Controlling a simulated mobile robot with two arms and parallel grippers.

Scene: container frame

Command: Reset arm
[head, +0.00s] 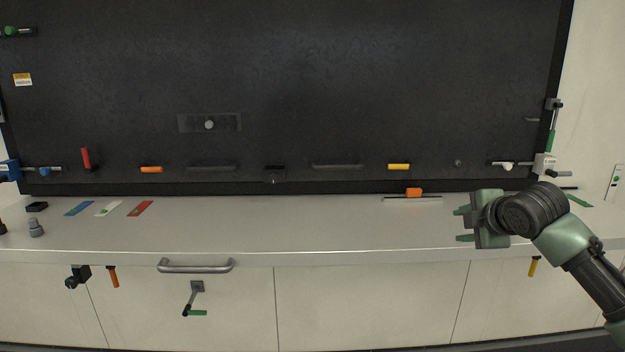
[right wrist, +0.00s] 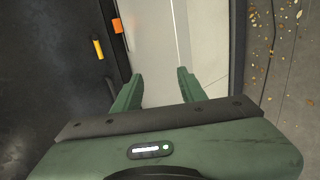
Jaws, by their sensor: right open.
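My right gripper (head: 465,224) is at the right of the head view, in front of the white counter, with its fingers pointing left. Its two green fingers are apart with nothing between them. In the right wrist view the same open fingers (right wrist: 160,88) show over the pale counter surface. My right arm comes in from the lower right corner. My left gripper is not in either view.
The white counter (head: 310,230) has an orange block (head: 414,192) at its back edge. Blue, white and red strips (head: 140,208) lie at the left. A silver bar handle (head: 196,266) sticks out in front. A black panel (head: 300,80) stands behind.

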